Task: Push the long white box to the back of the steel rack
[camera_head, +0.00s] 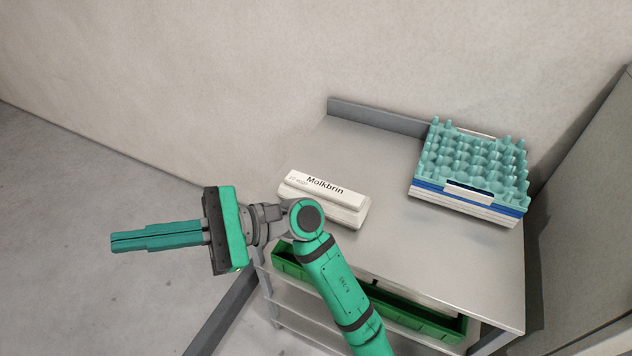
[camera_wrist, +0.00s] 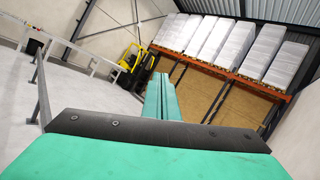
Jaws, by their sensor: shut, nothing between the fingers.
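The long white box (camera_head: 324,197), with dark lettering on its top, lies on the steel rack's top (camera_head: 380,190) at its front left part. Bare steel lies between the box and the raised back edge. Part of the box's front is hidden behind my arm. My gripper (camera_head: 113,243) is shut and empty, out to the left of the rack over the floor, and points left, away from the box. Its closed fingers also show in the wrist view (camera_wrist: 162,82), where the box is not seen.
A stack of trays (camera_head: 470,165), teal on top with blue and white below, stands at the back right of the rack top. A green bin (camera_head: 420,318) sits on a lower shelf. A wall is behind the rack. The wrist view shows a yellow forklift (camera_wrist: 135,62) and shelving with white stacks (camera_wrist: 228,45).

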